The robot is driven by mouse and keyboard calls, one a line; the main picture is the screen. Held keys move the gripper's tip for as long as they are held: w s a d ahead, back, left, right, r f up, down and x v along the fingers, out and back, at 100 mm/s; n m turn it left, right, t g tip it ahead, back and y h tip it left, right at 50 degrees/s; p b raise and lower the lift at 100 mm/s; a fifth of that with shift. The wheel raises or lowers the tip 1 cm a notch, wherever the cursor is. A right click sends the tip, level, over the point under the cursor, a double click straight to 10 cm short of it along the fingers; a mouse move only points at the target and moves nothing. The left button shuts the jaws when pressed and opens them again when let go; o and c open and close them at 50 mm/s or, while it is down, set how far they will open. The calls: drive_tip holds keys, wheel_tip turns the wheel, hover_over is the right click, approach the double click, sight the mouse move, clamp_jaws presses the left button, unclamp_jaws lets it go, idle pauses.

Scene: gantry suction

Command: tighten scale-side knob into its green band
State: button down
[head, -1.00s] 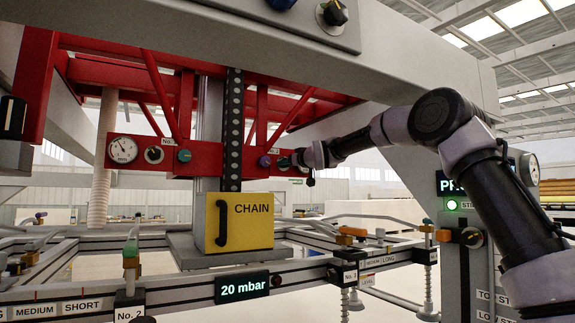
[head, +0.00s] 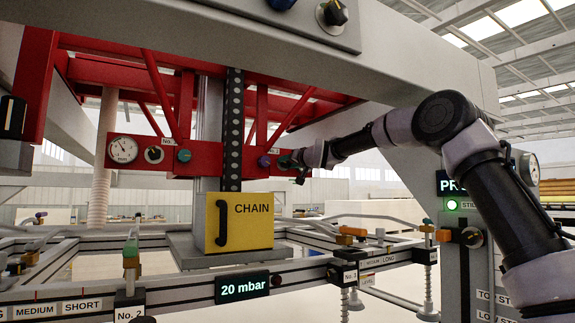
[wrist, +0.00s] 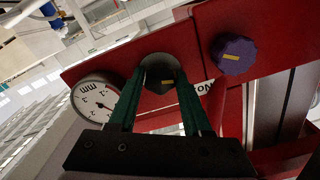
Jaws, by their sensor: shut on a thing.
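In the wrist view, a dark knob with a yellow mark (wrist: 162,77) sits on the red beam (wrist: 112,62), between my green fingers. My gripper (wrist: 160,90) is shut on this knob. Left of it is a round white scale dial marked mm (wrist: 95,98), with a dark pointer. The left finger covers part of the dial's right edge, and I cannot make out a green band on it. In the head view, my gripper (head: 288,160) is at the right part of the red beam, where it hides the held knob and the scale.
A purple knob (wrist: 234,54) is close to my gripper on the same beam. The head view also shows a teal knob (head: 184,156), a black knob (head: 154,154) and a pressure gauge (head: 123,150) further left. A yellow CHAIN box (head: 255,236) stands below.

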idle(0.4)
drive_tip(key=shift+c, duration=1.7)
unclamp_jaws()
drive_tip(key=shift+d, duration=0.1)
drive_tip(key=v, duration=1)
drive_tip(key=shift+s+d, duration=0.25)
drive_tip(key=shift+s, duration=0.1)
